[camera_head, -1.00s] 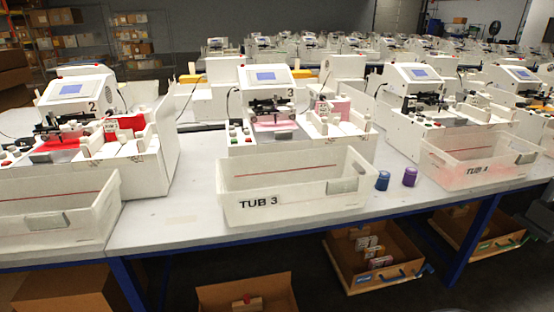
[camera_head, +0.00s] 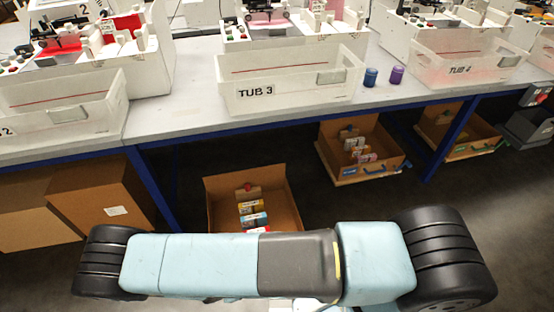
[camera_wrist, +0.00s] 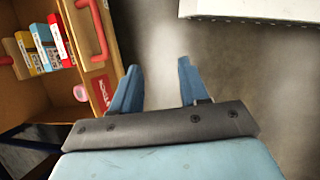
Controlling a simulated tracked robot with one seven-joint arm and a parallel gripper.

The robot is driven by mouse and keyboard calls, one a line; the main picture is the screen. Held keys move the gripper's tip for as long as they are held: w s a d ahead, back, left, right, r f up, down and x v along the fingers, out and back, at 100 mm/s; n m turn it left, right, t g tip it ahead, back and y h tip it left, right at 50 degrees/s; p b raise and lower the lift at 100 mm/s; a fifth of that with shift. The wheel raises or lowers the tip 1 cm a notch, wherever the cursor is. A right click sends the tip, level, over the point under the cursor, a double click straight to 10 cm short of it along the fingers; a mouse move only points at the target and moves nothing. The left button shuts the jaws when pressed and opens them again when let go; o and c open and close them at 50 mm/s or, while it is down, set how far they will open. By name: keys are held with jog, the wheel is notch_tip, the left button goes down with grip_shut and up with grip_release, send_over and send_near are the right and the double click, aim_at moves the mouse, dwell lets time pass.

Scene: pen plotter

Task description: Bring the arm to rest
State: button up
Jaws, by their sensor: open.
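My gripper (camera_wrist: 158,88) shows in the wrist view with its two blue fingers spread apart and nothing between them. Dark grey floor lies behind the fingers. In the wrist view an open cardboard box (camera_wrist: 98,85) with red handles is at the left, beside the left finger. My arm lies across the bottom of the head view, in front of the table; the gripper's fingers do not show there.
Tub 3 (camera_head: 290,92) and tub 4 (camera_head: 465,66) stand on the long table (camera_head: 190,112). A blue cup (camera_head: 370,77) and a purple cup (camera_head: 396,75) stand between them. Cardboard boxes (camera_head: 253,180) sit under the table. A white edge (camera_wrist: 250,9) crosses the wrist view's top right.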

jog(key=w+a+r+m, duration=0.2)
jog(key=w+r, duration=0.3)
jog(key=r, duration=0.3)
jog(key=w+a+r+m+g+y, duration=0.1)
jog(key=w+a+r+m, duration=0.15)
jog(key=w+r, duration=0.4)
jog(key=w+a+r+m, duration=0.1)
jog(key=w+a+r, duration=0.2)
jog(key=r, duration=0.7)
jog(key=w+d+r+m+y, duration=0.15)
jog(key=w+d+r, duration=0.4)
jog(key=r, duration=0.75)
jog(key=w+d+r+m+y, duration=0.1)
jog(key=w+d+r+m, duration=0.4)
jog(key=r, duration=0.8)
jog(key=d+r+m+t, duration=0.1)
jog(key=d+r+m, duration=0.2)
jog(key=d+r, duration=1.75)
jog(key=s+d+r+m+t, duration=0.1)
jog(key=s+d+r+m, duration=0.1)
jog(key=s+d+r, duration=0.4)
jog(key=s+d+r+m+t, duration=0.1)
jog(key=s+d+r+m, duration=0.2)
jog(key=s, duration=0.8)
jog(key=d+r, duration=0.2)
jog(key=d, duration=0.2)
jog(key=shift+s+d+r+t, duration=0.25)
jog(key=shift+r+t, duration=0.05)
jog(key=shift+r, duration=0.1)
